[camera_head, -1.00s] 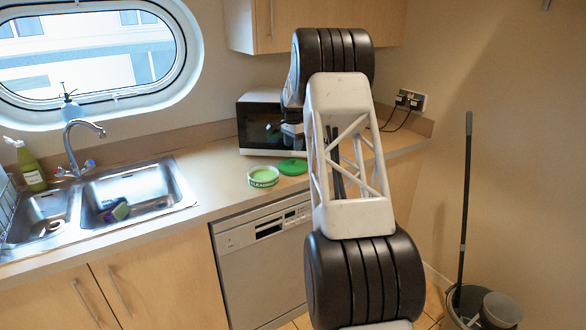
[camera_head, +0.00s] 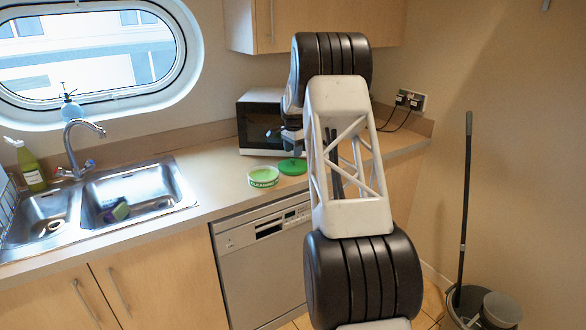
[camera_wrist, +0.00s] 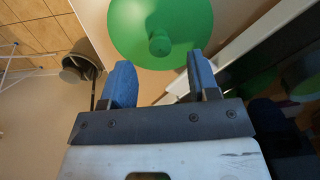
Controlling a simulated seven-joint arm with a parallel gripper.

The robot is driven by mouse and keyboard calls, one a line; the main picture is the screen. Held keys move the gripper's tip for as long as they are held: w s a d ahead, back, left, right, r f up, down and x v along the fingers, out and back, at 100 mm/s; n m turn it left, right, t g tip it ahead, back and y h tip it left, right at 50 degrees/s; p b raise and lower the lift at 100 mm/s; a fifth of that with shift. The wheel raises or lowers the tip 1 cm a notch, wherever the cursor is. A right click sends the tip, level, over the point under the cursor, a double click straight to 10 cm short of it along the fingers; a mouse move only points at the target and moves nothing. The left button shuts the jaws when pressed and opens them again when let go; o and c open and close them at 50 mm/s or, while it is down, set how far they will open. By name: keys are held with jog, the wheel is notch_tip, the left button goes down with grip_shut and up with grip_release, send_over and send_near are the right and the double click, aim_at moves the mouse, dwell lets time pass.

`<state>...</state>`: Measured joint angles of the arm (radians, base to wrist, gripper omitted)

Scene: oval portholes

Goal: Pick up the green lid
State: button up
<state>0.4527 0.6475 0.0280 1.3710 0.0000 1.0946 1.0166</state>
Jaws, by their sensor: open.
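The green lid (camera_head: 291,168) lies flat on the counter, beside the tub (camera_head: 263,177) with green contents. In the wrist view the lid (camera_wrist: 185,22) is a round green disc with a knob in its middle, its top edge cut off by the frame. My gripper (camera_wrist: 160,65) is open, its two blue fingers apart and pointing at the lid, with the knob just beyond and between the fingertips. Nothing is between the fingers. In the head view my gripper (camera_head: 293,146) is just above the lid, partly hidden by my arm.
A microwave (camera_head: 258,120) stands close behind the lid. A dishwasher (camera_head: 265,265) is under the counter. A bucket (camera_head: 465,305) with a mop stands at right. The counter left of the tub is clear.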

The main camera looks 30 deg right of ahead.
aim_at(293, 159)
jog(key=shift+f, duration=2.55)
jog(key=c, duration=1)
jog(key=shift+r, duration=0.2)
jog(key=shift+r, duration=0.2)
jog(key=s, duration=3.2)
